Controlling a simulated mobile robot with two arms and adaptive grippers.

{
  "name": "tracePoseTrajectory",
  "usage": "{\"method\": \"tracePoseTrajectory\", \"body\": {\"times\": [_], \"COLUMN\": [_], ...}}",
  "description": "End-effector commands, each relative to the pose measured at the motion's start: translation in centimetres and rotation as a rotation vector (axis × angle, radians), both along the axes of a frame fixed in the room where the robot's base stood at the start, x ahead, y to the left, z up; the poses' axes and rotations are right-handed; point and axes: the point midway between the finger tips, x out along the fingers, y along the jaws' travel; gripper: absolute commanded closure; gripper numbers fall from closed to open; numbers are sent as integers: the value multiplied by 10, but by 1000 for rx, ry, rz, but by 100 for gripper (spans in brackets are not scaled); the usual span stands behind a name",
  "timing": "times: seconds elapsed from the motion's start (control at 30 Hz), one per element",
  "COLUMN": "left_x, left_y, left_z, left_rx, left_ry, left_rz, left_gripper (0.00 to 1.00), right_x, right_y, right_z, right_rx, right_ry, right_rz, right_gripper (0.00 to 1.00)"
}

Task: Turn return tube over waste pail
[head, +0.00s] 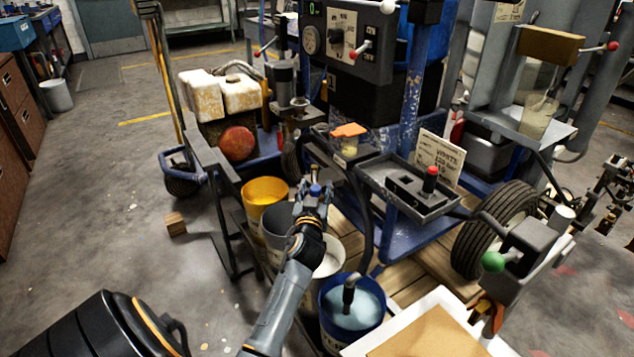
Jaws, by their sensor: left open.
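My left gripper (313,203) reaches in from the bottom, above the row of pails, with its fingers open around or right beside a small blue knob (315,190). I cannot tell whether they touch it. A dark curved tube (362,205), which looks like the return tube, comes down from the machine just right of the gripper. Its lower end is near the pails and hard to make out. Below are a yellow pail (264,190), a grey pail (272,228), partly hidden by my gripper, and a white pail (329,262). I cannot tell which is the waste pail.
A blue pail (350,323) with pale liquid and a dark pipe stands in front. The striper's frame and black wheel (494,228) fill the right. A wood block (175,224) lies on clear floor at left.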

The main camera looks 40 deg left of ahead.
Motion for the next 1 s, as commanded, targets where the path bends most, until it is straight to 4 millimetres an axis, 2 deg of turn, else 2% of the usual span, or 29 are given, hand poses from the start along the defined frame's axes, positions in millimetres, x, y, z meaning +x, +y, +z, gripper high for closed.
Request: {"method": "tracePoseTrajectory", "body": {"times": [0.27,0.5,0.53,1.0], "left_x": [0,0,0,-3], "left_y": [0,0,0,3], "left_z": [0,0,0,1], "left_rx": [1,0,0,2], "left_ry": [1,0,0,4], "left_rz": [0,0,0,-26], "left_gripper": [49,98,100,100], "right_x": [0,0,0,2], "right_y": [0,0,0,0], "right_z": [0,0,0,5], "right_rx": [0,0,0,0], "right_ry": [1,1,1,-2], "right_rz": [0,0,0,0], "right_gripper": [9,9,9,9]}}
